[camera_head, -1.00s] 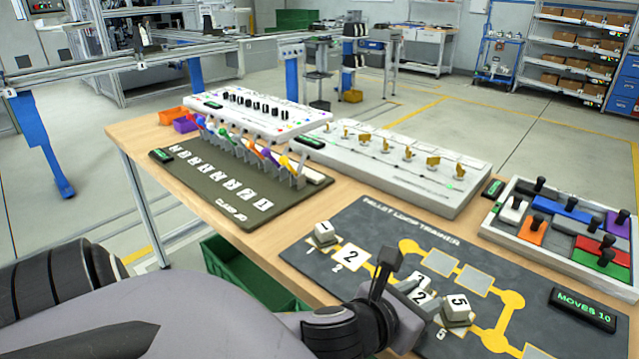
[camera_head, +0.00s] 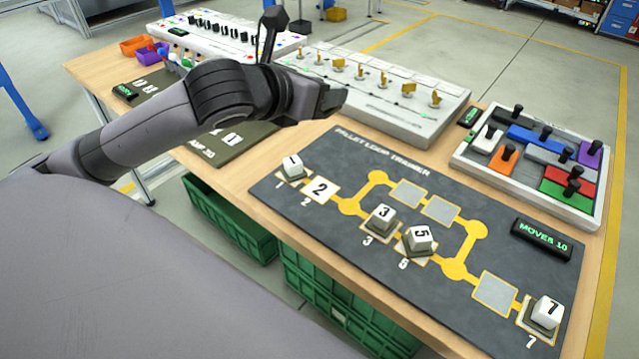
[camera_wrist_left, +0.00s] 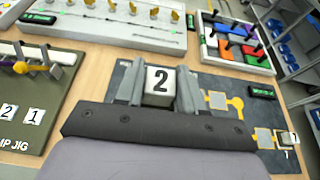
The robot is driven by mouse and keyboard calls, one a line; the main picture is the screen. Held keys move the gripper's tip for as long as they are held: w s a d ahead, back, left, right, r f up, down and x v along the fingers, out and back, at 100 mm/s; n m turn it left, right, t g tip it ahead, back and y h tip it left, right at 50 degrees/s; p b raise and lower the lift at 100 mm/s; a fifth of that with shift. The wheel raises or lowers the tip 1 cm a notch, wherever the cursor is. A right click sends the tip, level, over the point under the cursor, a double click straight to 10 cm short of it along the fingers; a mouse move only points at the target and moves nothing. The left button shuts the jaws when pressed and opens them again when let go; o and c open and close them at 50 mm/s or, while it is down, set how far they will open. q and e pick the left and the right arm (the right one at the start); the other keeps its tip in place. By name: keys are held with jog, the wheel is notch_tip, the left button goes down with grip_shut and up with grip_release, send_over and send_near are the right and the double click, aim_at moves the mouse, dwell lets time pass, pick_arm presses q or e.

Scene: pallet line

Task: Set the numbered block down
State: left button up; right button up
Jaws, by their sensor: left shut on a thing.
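My left gripper (camera_head: 330,98) is raised above the table near the back edge of the dark pallet loop mat (camera_head: 330,220). In the left wrist view its fingers (camera_wrist_left: 158,92) are shut on a white block marked 2 (camera_wrist_left: 160,82). In the head view I cannot make that block out. On the mat, blocks marked 1 (camera_head: 292,165), 3 (camera_head: 382,214), 5 (camera_head: 421,236) and 7 (camera_head: 547,311) sit on small grey pallets. A flat white square printed 2 (camera_head: 319,189) lies beside block 1 with no block on it. My right gripper is not in view.
A light grey panel with gold switches (camera_head: 385,90) stands behind the mat. A sliding-block tray (camera_head: 470,168) and a MOVES 10 display (camera_head: 542,239) are on the right. An olive clamp jig board (camera_head: 235,142) lies partly under my left arm. Green crates (camera_head: 232,218) stand below the table.

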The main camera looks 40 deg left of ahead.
pick_arm(q)
jog(key=shift+a+r, duration=0.15)
jog(key=shift+r, duration=0.4)
jog(key=b, duration=0.3)
send_over(320, 190)
notch_tip(320, 190, down, 15)
jog(key=shift+r, duration=0.15)
jog(key=shift+f+b, duration=0.65)
jog(key=shift+f, duration=1.85)
jog(key=shift+f, duration=0.1)
jog(key=o, duration=1.1)
